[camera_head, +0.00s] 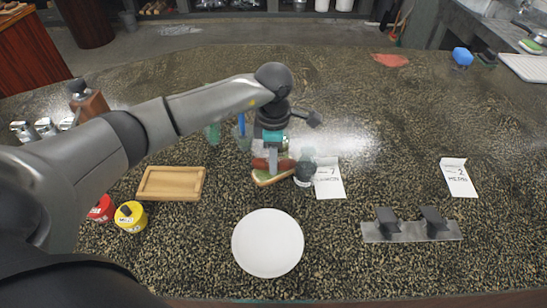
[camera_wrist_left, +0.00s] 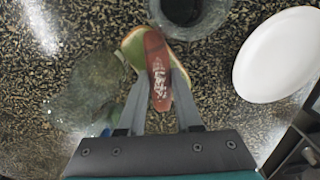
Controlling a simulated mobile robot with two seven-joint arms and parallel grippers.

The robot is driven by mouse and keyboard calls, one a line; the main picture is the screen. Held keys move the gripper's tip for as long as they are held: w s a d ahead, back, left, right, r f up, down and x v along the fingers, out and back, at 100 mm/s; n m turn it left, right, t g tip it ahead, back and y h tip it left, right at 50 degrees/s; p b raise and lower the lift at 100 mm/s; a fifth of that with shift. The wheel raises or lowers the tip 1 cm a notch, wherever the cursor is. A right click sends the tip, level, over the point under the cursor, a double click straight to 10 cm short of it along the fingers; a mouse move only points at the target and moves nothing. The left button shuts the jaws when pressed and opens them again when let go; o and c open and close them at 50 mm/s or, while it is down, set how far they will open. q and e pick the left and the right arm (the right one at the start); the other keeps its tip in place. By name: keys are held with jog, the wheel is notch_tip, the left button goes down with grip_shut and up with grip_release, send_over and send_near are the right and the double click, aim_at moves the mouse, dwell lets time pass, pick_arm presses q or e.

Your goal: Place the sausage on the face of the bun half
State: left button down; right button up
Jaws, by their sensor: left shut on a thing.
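The sausage (camera_head: 261,164) is reddish brown and lies between the fingers of my left gripper (camera_head: 273,161), which is shut on it. In the left wrist view the sausage (camera_wrist_left: 156,62) points away from the gripper (camera_wrist_left: 160,85), with pale marks on its skin. The bun half (camera_head: 268,180) is tan-edged with a greenish face and lies on the counter below the gripper. In the left wrist view the bun half (camera_wrist_left: 132,46) shows behind the sausage, which overlaps it and partly hides it. I cannot tell whether the two touch. My right gripper is not in view.
A glass with dark contents (camera_head: 305,172) stands close to the right of the bun half, by a number card (camera_head: 329,180). A white plate (camera_head: 268,243) is in front. A wooden board (camera_head: 171,184) lies left. Counter between plate and metal rack (camera_head: 408,232) is clear.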

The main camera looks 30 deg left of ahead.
pick_arm(q)
jog(key=shift+f, duration=0.1)
jog(key=c, duration=0.6)
grip_release()
jog(key=shift+r, duration=0.2)
notch_tip(320, 180, up, 12)
jog(key=shift+f, duration=0.1)
